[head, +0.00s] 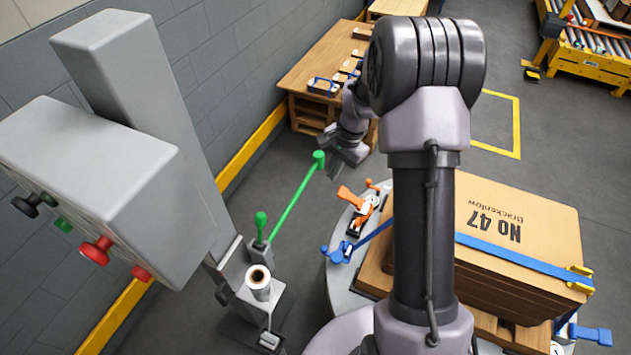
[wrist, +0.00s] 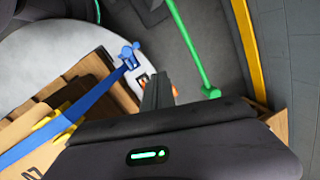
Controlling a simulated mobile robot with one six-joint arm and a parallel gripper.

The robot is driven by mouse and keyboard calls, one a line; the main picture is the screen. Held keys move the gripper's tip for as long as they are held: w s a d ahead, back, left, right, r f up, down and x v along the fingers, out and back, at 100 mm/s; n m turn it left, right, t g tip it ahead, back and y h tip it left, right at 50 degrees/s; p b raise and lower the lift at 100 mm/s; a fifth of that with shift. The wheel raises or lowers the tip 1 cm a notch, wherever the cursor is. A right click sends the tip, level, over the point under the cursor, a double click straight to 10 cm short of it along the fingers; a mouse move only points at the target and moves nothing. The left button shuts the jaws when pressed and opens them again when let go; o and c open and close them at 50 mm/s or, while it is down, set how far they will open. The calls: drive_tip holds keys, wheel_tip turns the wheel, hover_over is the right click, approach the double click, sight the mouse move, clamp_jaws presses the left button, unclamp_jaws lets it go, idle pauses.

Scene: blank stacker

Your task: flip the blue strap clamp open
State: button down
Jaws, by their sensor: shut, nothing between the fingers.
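The blue strap clamp (head: 341,253) sits at the left edge of the round grey turntable, at the end of a blue strap (head: 520,260) over a cardboard box stack. It also shows in the wrist view (wrist: 129,57), left of my fingers. A second blue handle (head: 590,334) shows at the lower right of the head view. My gripper (head: 335,172) is above and beyond the clamp, apart from it. In the wrist view my fingers (wrist: 157,88) are together with nothing between them. They partly hide an orange clamp.
An orange toggle clamp (head: 359,211) stands beside the blue clamp on the turntable (head: 338,283). A green-ended bar (head: 297,200) stretches left of my gripper. A grey control box (head: 90,185) stands at left. A wooden bench (head: 318,60) is behind.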

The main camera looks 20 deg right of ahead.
drive_tip(key=s+d+f+m+g+p, duration=0.1)
drive_tip(key=d+f, duration=0.1)
drive_tip(key=f, duration=0.8)
drive_tip(key=s+d+f+m+y+p, duration=0.1)
drive_tip(key=s+d+f+m, duration=0.1)
drive_tip(key=f, duration=0.9)
drive_tip(key=shift+s+d+g, duration=0.15)
drive_tip(key=shift+d+g, duration=0.25)
drive_tip(key=shift+d, duration=0.35)
drive_tip(key=b+x, duration=0.4)
drive_tip(key=x, duration=0.6)
drive_tip(key=shift+a+f, duration=0.1)
drive_tip(key=shift+f, duration=0.25)
drive_tip(key=a, duration=0.2)
drive_tip(key=shift+s+a+r+b, duration=0.2)
drive_tip(key=shift+a+r+b, duration=0.15)
drive_tip(key=shift+s+a, duration=0.15)
drive_tip(key=shift+a, duration=0.4)
